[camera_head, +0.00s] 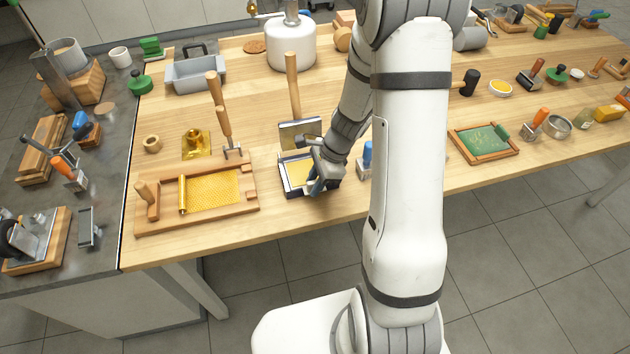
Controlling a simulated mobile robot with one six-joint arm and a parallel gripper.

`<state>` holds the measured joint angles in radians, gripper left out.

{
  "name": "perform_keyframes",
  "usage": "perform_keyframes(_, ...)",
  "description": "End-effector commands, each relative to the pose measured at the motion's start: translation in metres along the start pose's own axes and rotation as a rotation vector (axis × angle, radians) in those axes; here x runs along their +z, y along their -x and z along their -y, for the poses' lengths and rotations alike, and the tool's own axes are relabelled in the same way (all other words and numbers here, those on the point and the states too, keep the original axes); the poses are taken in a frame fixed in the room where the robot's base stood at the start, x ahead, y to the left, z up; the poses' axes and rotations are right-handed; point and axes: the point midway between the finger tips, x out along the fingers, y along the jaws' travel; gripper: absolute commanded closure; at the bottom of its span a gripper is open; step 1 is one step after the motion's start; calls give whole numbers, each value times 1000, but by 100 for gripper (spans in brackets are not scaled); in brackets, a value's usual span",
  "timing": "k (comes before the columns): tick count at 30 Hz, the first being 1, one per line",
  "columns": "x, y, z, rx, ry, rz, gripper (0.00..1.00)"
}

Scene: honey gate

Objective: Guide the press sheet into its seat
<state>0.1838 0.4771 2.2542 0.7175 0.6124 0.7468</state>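A yellow sheet (299,172) lies inside a shallow dark-edged tray (284,188) near the front edge of the wooden bench. A raised plate with a tall wooden handle (293,88) stands behind the tray. My gripper (317,184) reaches down over the right side of the tray and covers part of it. Its fingers are small and partly hidden by my wrist, so I cannot tell whether they hold the sheet. Whether the sheet lies flat and inside the tray's rim on the right is hidden.
Left of the tray is a wooden board (240,206) with a honeycomb-patterned yellow sheet (215,188) and a roll. A blue-topped tool (366,157) stands close on the right, beside my arm. A white tank (291,46) is behind. Bare bench lies between the tray and the front edge.

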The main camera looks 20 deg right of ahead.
Motion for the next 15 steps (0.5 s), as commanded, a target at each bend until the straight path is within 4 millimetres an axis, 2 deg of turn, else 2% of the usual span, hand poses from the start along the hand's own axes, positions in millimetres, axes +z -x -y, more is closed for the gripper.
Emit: perform_keyframes(15, 0, 15, 0, -1, -1, 0, 73)
